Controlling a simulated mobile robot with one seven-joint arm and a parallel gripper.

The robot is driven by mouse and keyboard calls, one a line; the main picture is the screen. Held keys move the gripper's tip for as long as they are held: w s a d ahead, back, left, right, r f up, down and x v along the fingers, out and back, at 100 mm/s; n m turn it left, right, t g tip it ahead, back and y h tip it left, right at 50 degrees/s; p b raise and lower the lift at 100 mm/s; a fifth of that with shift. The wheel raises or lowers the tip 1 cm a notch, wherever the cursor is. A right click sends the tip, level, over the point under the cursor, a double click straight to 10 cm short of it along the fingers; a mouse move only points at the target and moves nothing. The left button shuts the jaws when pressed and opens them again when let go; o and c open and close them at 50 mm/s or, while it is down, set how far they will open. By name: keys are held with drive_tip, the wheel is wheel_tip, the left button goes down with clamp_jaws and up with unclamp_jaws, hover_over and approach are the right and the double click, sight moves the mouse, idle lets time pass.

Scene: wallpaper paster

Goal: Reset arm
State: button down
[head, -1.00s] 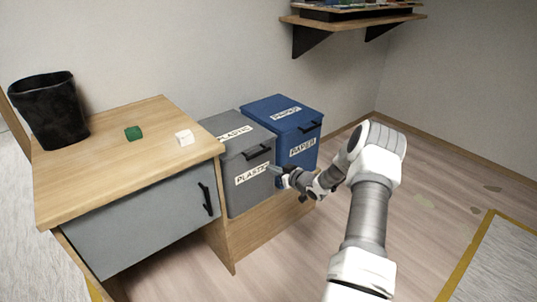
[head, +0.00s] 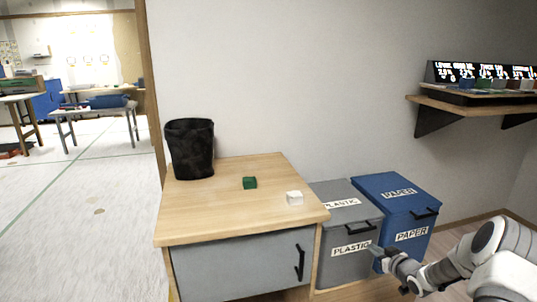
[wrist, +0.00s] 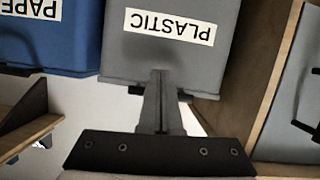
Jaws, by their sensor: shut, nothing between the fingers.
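My gripper (head: 374,249) is shut and empty at the lower right of the head view. It is in front of the grey plastic bin (head: 330,272), near the right end of its front label. I cannot tell whether the fingertips touch the bin. My arm reaches in from the right edge of the head view.
A blue paper bin (head: 388,236) stands right of the grey bin. A wooden cabinet (head: 215,220) on the left carries a black basket (head: 190,150), a green block (head: 249,183) and a white block (head: 294,198). A wall shelf (head: 470,106) hangs at right. Open floor (head: 100,215) lies left.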

drive_tip(key=s+a+r+m+g+h, duration=0.1)
drive_tip(key=s+a+r+g+h, duration=0.3)
drive_tip(key=r, duration=0.8)
drive_tip(key=s+a+r+g+h, duration=0.1)
drive_tip(key=s+a+r, duration=0.55)
drive_tip(key=r, duration=0.55)
drive_tip(key=s+a+r+m+g+y, duration=0.1)
drive_tip(key=s+a, duration=0.4)
drive_tip(key=s, duration=0.6)
drive_tip(key=s+a+r+g+y, duration=0.15)
drive_tip(key=s+a, duration=0.35)
drive_tip(key=s, duration=0.5)
drive_tip(key=s+a+r+m+g, duration=0.15)
drive_tip(key=s+a, duration=0.25)
drive_tip(key=s, duration=0.7)
wheel_tip(320, 180, up, 29)
drive_tip(key=p, duration=2.8)
drive_tip(key=shift+w+n+t+p, duration=0.3)
drive_tip(key=shift+n, duration=0.05)
drive_tip(key=shift+f, duration=0.1)
